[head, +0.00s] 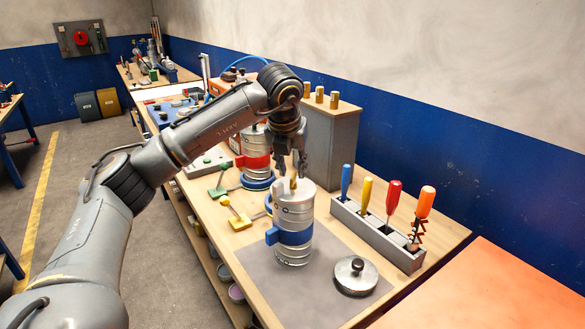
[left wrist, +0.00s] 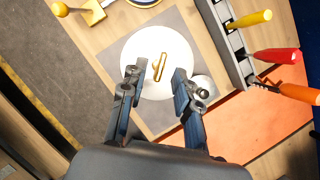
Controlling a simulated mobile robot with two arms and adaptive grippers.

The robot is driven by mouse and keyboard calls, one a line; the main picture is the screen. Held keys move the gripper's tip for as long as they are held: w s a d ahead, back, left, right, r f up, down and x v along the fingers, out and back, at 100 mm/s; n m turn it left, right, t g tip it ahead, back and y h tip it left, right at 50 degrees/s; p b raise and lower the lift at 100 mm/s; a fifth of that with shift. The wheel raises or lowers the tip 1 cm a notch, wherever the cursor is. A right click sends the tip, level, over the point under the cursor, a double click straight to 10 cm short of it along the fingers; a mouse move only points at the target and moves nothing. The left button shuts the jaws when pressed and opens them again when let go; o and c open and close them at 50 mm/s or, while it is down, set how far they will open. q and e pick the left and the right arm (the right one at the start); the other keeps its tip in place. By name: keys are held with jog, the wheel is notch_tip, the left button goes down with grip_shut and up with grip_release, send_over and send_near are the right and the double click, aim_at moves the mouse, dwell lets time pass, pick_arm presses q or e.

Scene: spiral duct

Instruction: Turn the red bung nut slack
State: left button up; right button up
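A silver canister with a blue band (head: 295,238) stands upright on a grey mat. A brass bung piece (head: 293,183) sticks up from its top; in the left wrist view the brass piece (left wrist: 160,67) lies on the round pale lid (left wrist: 130,50). A second canister with a red band (head: 257,162) stands behind, its top partly hidden by my arm. I cannot make out a red nut. My left gripper (head: 291,163) points down just above the blue-banded canister. Its fingers (left wrist: 158,76) are open, apart on either side near the brass piece, with nothing held. My right gripper is not in view.
A grey rack (head: 375,237) with several coloured-handled tools stands right of the canister. A round metal lid with a black knob (head: 356,276) lies on the mat (head: 318,303). A yellow-handled piece (head: 238,220) lies to the left. A grey cabinet (head: 334,142) stands behind.

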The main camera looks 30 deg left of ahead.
pick_arm(q)
jog(key=shift+x, duration=1.15)
grip_shut()
